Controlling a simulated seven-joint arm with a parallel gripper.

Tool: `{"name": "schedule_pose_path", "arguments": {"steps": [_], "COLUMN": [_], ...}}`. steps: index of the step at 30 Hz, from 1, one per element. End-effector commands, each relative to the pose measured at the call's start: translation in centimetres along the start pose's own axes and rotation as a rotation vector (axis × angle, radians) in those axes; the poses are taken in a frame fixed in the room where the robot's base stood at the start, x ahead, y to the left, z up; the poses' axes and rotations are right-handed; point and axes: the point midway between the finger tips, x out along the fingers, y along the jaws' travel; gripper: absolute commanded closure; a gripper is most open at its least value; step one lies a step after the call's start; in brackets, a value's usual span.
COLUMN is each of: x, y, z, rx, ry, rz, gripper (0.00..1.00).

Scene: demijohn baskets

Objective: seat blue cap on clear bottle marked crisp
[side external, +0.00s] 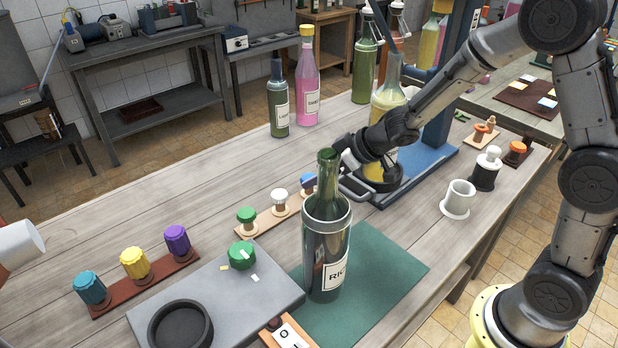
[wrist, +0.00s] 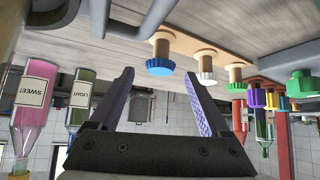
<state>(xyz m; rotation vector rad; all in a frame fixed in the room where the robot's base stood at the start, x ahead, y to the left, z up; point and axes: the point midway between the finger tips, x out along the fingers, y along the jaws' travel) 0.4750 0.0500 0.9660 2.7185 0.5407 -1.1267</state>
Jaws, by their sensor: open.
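The blue cap (side external: 308,181) sits on a peg of a wooden cap rack, partly covered by the bottle marked RICH. In the wrist view the blue cap (wrist: 160,67) appears between and beyond my open fingertips (wrist: 159,78), with nothing held. In the side view my gripper (side external: 345,182) is low over the table, just right of the blue cap. I can read no label saying crisp. A bottle with pale yellow contents (side external: 387,100) stands behind my gripper at the blue stand; its label is hidden.
The RICH bottle (side external: 327,255) stands on a green mat (side external: 385,270), close in front of my gripper. The rack also holds a white cap (side external: 280,195) and a green cap (side external: 246,215). A pink bottle (side external: 307,85) and dark bottle (side external: 278,105) stand behind. A white cup (side external: 458,198) is right.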

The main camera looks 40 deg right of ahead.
Motion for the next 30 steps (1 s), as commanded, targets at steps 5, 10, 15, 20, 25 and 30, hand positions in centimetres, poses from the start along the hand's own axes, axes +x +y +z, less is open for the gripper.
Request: {"name": "schedule_pose_path", "arguments": {"steps": [5,10,15,20,25,30], "x": [0.92,0.89,0.87,0.86,0.86,0.86], "y": [-0.05,-0.04,-0.03,-0.02,-0.02,-0.02], "z": [0.0,0.0,0.0,0.0,0.0,-0.01], "rx": [0.0,0.0,0.0,0.0,0.0,0.0], "ry": [0.0,0.001,0.001,0.0,0.0,0.001], "rz": [0.0,0.0,0.0,0.0,0.0,0.0], "gripper": [0.19,0.19,0.48,0.77,1.0,1.0]}}
